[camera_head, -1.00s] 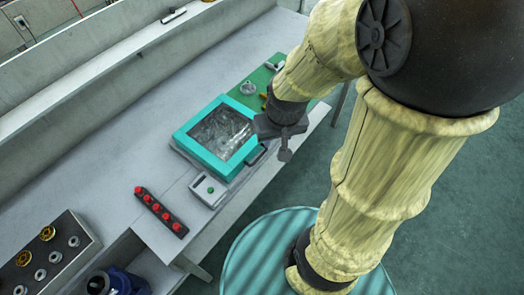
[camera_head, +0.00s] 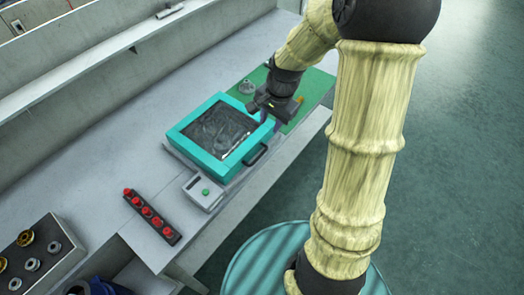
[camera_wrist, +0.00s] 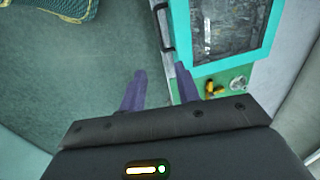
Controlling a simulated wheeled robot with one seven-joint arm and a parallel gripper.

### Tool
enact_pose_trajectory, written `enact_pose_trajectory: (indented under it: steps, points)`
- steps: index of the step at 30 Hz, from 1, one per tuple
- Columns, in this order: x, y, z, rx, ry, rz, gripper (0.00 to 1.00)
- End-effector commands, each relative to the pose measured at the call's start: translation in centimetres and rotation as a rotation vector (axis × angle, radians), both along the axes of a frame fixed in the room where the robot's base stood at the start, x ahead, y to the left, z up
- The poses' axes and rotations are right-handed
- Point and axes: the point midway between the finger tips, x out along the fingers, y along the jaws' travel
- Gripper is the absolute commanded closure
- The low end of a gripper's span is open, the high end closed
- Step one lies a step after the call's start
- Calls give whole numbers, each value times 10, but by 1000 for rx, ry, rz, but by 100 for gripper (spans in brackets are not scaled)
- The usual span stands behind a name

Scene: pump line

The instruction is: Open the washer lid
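The washer (camera_head: 180,142) is a teal box on the bench, with a dark see-through lid window (camera_head: 222,131) in a teal frame. The lid lies shut. A dark handle (camera_head: 256,155) runs along its front right edge; in the wrist view the handle (camera_wrist: 162,28) shows beside the teal frame (camera_wrist: 181,38). My gripper (camera_head: 264,117) is above the washer's right corner, at the far end of the handle. In the wrist view my gripper (camera_wrist: 160,82) has its two purple fingers apart with nothing between them. I cannot tell its exact height above the washer.
A grey box with a green button (camera_head: 205,192) stands at the washer's near side. A black strip with red knobs (camera_head: 152,218) lies left of it. A green mat (camera_head: 318,88) with small parts is beyond the washer. The bench behind the washer is clear.

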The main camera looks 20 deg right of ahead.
Motion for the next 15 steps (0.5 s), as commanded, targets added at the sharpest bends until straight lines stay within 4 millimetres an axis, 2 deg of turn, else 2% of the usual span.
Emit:
enact_pose_trajectory:
  steps: [5,15]
  points:
    - [1,2,-18,1,5,2,68]
    - [9,9,-72,0,5,5,68]
